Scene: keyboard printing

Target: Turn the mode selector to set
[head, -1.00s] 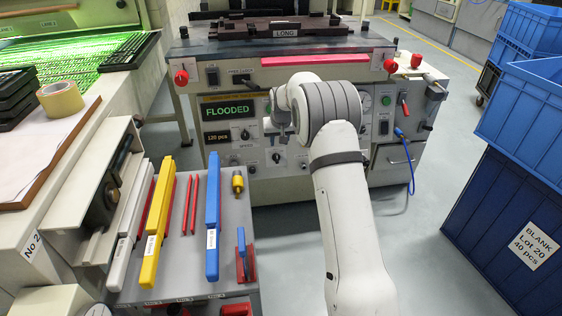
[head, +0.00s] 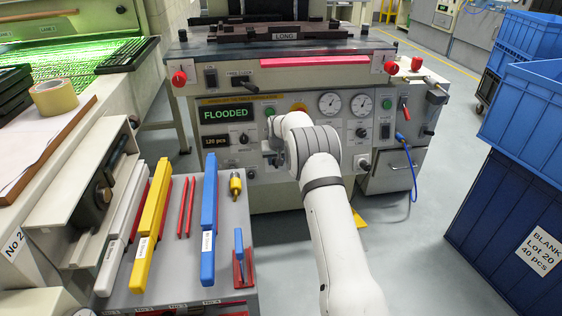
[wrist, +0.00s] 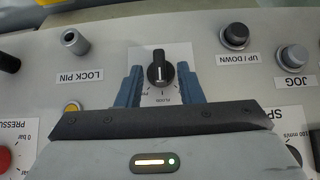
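The mode selector (wrist: 159,69) is a black knob on a white label plate in the wrist view. Its white pointer line faces the lower edge of the picture, toward a mark that seems to read FLOOD. My gripper (wrist: 160,76) is open, with one blue finger on each side of the knob and a gap to each. In the head view my gripper (head: 271,150) is at the front panel of the printing machine, and my arm hides the selector there.
Near the selector are the lock pin (wrist: 75,41), the up/down knob (wrist: 234,37) and the jog knob (wrist: 293,58). A tool stand (head: 172,263) with coloured squeegees is at left. Blue crates (head: 520,150) stand at right.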

